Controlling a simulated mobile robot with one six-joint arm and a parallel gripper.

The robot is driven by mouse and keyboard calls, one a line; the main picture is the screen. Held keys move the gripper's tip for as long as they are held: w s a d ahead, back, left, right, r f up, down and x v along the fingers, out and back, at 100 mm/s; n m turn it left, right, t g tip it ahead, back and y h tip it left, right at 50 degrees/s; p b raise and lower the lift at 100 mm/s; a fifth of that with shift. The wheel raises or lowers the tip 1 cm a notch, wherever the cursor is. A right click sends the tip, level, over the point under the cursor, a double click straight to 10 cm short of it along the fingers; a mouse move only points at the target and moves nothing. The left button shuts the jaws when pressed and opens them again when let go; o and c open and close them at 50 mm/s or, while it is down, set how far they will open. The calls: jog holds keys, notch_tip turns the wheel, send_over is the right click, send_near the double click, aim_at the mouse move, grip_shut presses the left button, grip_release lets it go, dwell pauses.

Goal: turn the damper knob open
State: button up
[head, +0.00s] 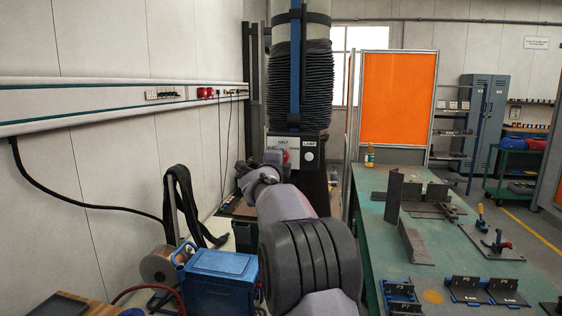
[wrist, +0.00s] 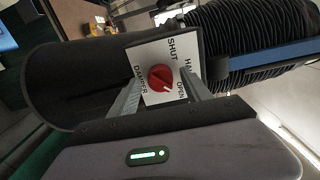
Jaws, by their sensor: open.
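The red damper knob (wrist: 161,78) sits on a white plate (wrist: 147,55) marked DAMPER, SHUT, HALF and OPEN. The plate is on the dark extraction hood. A small pale mark on the knob seems to point toward the OPEN side, but it is too small to be sure. My gripper (wrist: 162,90) is open, with one finger on each side of the knob. I cannot tell whether the fingers touch it. In the head view the knob (head: 286,156) shows just past my gripper, which partly covers the plate.
A LAMP switch (head: 309,156) is right of the plate. The ribbed black duct (head: 316,80) rises above. A green worktable (head: 385,215) with steel plates and clamps stands at right. A blue box (head: 216,280) and hanging black straps (head: 180,200) are at left.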

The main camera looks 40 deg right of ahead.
jog(key=shift+a, duration=0.1)
jog(key=v, duration=1.7)
jog(key=shift+s, duration=0.2)
